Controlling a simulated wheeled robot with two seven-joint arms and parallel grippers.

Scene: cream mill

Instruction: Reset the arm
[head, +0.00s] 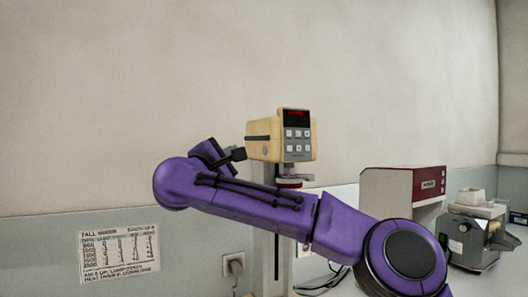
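My purple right arm comes in from the lower right and bends across the middle of the head view. Its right gripper (239,154) is small and dark and sits at the left side of a cream-coloured machine head (264,140). The fingertips appear beside or against the machine's side. I cannot tell whether they touch it or whether they are open. My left gripper is not in view.
The cream machine has a red display and several buttons, on a stand partly hidden by my arm. A dark red and white device (402,187) and a grey machine (475,230) stand at right. A chart (119,254) and a socket (234,264) are on the wall.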

